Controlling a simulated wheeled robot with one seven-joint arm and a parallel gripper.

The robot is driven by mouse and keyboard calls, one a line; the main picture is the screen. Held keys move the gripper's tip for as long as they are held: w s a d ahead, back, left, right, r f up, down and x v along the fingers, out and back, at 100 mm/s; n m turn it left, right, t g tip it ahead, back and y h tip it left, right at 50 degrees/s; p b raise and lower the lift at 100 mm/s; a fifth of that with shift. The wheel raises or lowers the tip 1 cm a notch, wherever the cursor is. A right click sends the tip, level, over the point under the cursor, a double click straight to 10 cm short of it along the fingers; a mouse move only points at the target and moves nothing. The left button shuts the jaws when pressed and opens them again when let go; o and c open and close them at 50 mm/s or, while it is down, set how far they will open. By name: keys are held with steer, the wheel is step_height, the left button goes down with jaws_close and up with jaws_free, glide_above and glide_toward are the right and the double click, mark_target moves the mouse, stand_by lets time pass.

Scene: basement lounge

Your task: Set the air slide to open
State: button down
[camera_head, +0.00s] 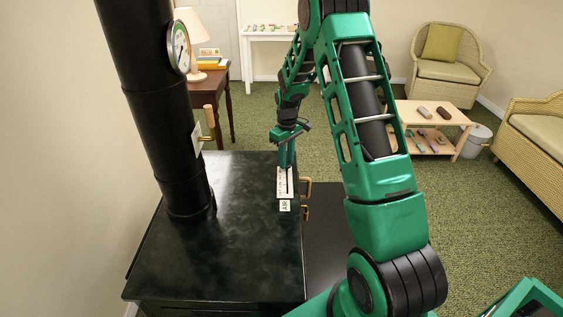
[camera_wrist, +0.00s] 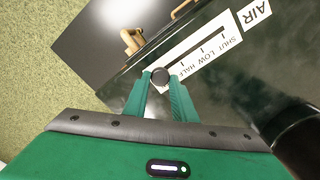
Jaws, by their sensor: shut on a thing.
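The air slide is a white plate (camera_head: 285,183) with a dark slot, on the black stove top near its right edge. In the wrist view the plate (camera_wrist: 205,50) reads SHUT, LOW and HALF, with a separate AIR label (camera_wrist: 256,13) beyond the SHUT end. The round dark slide knob (camera_wrist: 160,76) is past the HALF mark, at the end away from SHUT. My gripper (camera_head: 286,164) is shut on this knob; its green fingers (camera_wrist: 160,84) stand on both sides of it. The plate's marking at the knob is hidden by the fingers.
The black stovepipe (camera_head: 160,110) with a gauge (camera_head: 181,46) and a wooden-handled lever (camera_head: 209,116) rises at the left. Wooden handles (camera_head: 305,187) stick out from the stove's right edge. A low table (camera_head: 440,110) stands on open carpet beyond.

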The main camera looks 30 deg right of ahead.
steer(key=shift+w, duration=0.2)
steer(key=c, duration=1.5)
jaws_free()
steer(key=shift+o, duration=0.2)
step_height(320, 180, up, 11)
